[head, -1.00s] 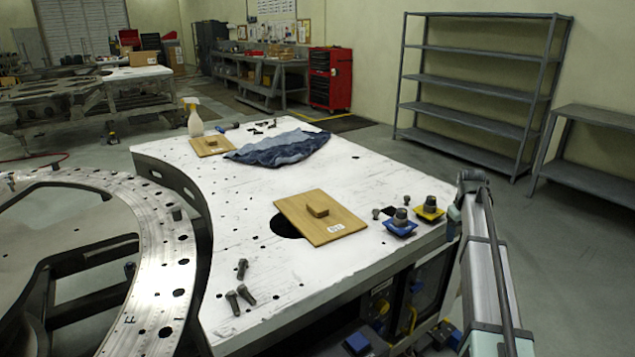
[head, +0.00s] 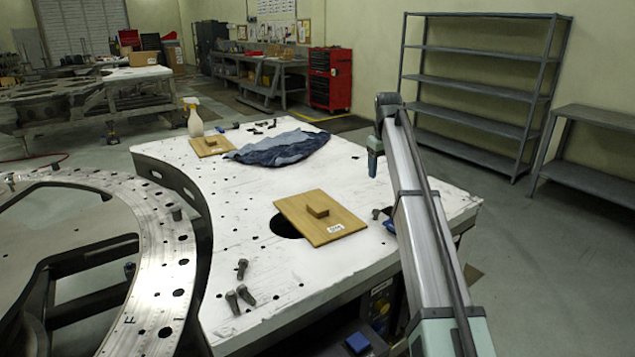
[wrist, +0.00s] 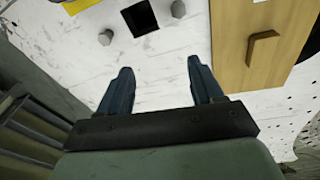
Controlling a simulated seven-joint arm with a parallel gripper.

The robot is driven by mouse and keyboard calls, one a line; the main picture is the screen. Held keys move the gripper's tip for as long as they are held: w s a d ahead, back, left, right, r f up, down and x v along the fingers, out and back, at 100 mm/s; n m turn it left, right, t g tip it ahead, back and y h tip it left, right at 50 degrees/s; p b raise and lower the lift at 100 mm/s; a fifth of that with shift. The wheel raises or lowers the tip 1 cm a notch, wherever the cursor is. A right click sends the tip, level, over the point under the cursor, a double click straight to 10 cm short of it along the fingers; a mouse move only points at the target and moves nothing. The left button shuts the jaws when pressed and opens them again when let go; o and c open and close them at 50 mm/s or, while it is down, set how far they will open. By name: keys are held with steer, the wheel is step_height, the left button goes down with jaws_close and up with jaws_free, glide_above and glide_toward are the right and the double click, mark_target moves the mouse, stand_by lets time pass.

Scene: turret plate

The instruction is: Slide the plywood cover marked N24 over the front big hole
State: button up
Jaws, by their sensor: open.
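The plywood cover (head: 325,226) lies flat on the white plate, with a small wooden block as its handle and a white label too small to read surely. The dark front big hole (head: 284,227) shows at the cover's left edge, partly covered by it. My gripper (head: 374,166) hangs above the plate, right of and behind the cover, touching nothing. In the wrist view my gripper (wrist: 160,80) is open and empty, its two dark fingers apart over bare white surface. The cover also shows at right in the wrist view (wrist: 232,50), beside the right finger.
A second plywood cover (head: 209,146), a blue cloth (head: 280,149) and a spray bottle (head: 195,121) are at the back. Several bolts (head: 242,269) stand front left. My arm hides the plate's right part.

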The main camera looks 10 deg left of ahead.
steer(key=n+g, duration=0.1)
steer(key=g, duration=0.1)
glide_above(317, 206)
step_height(317, 206, down, 4)
steer(key=shift+d+f, duration=0.1)
steer(key=shift+f, duration=4.1)
steer(key=c, duration=0.8)
steer(key=shift+s, duration=0.1)
steer(key=shift+n, duration=0.5)
steer(key=shift+s+a, duration=1.3)
steer(key=shift+a, duration=0.25)
steer(key=shift+s+a, duration=1.3)
steer(key=shift+a, duration=0.2)
